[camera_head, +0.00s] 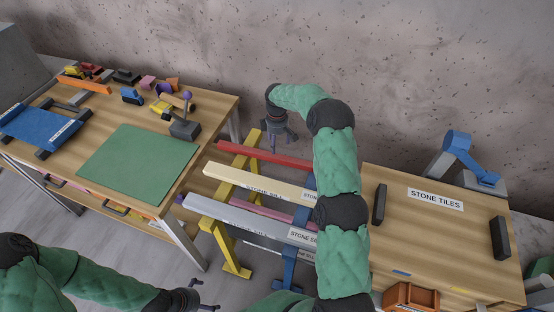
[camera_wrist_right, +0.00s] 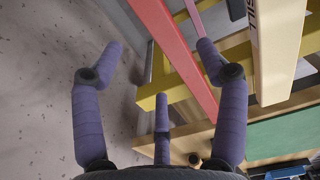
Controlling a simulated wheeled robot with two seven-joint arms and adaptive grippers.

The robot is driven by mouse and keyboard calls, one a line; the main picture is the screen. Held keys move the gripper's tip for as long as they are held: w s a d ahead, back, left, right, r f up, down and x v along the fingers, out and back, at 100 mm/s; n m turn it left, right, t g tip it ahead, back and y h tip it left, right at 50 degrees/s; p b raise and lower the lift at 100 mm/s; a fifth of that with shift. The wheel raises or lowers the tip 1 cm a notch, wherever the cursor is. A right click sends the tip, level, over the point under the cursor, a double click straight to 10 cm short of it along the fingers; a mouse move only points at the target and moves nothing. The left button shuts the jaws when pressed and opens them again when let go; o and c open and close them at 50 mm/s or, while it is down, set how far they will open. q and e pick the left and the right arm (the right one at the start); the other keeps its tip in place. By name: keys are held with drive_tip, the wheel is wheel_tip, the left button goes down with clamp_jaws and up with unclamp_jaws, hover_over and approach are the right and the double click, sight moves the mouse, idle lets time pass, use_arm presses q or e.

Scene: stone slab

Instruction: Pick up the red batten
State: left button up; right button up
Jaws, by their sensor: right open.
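The red batten (camera_head: 256,155) lies across the yellow and blue trestles as the bar nearest the wall in the head view. Its right end is hidden behind my right arm. In the right wrist view the red batten (camera_wrist_right: 180,52) runs diagonally beyond the finger tips, partly behind the right-hand finger. My left gripper (camera_head: 207,295) is at the bottom edge, fingers apart and empty, away from the batten.
A cream batten (camera_head: 245,180), a pink bar (camera_head: 262,212) and a grey bar (camera_head: 220,212) lie beside it on the yellow trestle (camera_head: 229,250). A cluttered workbench with a green mat (camera_head: 137,164) stands left, a stone tiles table (camera_head: 435,250) right. The concrete wall is close behind.

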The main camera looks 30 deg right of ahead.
sight(278, 154)
wheel_tip(278, 154, down, 8)
drive_tip(key=shift+d+f+b, duration=0.1)
drive_tip(key=shift+b, duration=0.55)
clamp_jaws()
